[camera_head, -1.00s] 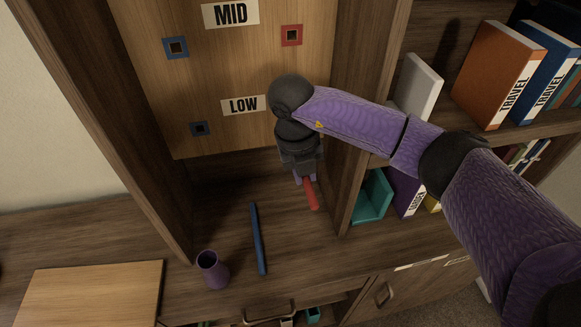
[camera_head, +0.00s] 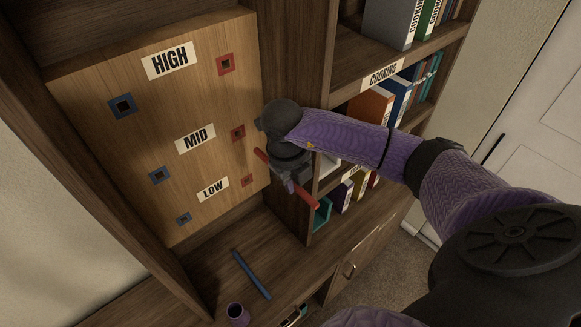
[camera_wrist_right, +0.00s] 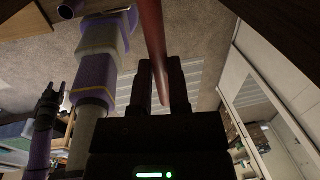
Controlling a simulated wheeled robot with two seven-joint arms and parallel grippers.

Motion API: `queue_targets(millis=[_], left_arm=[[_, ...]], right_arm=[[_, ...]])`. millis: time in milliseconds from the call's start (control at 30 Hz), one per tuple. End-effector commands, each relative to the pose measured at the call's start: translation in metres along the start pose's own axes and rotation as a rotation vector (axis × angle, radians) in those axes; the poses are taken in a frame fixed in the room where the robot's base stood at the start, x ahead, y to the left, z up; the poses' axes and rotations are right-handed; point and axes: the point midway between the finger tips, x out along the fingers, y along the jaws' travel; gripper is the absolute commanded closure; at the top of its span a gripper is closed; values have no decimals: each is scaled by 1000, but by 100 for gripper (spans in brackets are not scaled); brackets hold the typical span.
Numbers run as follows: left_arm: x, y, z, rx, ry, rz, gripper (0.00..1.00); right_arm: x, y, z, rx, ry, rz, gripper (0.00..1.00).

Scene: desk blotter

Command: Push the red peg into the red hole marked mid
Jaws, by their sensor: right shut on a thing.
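The red peg (camera_head: 307,197) is held by my right gripper (camera_head: 290,182), which is shut around it. The peg is tilted, its far end pointing up-left toward the board and its near end down-right. The red hole marked mid (camera_head: 237,133) is a red-framed square on the board, right of the MID label. The peg's far end shows just right of and below that hole, apparently apart from it. In the right wrist view the peg (camera_wrist_right: 152,40) runs up from between the fingers. What looks like my left gripper (camera_wrist_right: 47,100) shows small and dark there.
The wooden board (camera_head: 205,105) also has red holes at high (camera_head: 225,64) and low (camera_head: 247,181), and blue holes at left. A blue peg (camera_head: 252,275) lies on the desk near a purple cup (camera_head: 238,313). The shelf's upright panel (camera_head: 285,222) stands close beside my gripper.

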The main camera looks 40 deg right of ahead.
Motion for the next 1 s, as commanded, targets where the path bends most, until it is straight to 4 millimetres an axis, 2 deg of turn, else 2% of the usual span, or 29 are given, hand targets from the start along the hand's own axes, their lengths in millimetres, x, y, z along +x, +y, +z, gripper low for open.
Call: queue_targets(millis=[500,1000], left_arm=[[43,-3,7,0,-6,-5,41],[44,-4,7,0,-6,-7,41]], right_arm=[[3,1,53,1,-2,0,100],[0,0,58,1,0,0,100]])
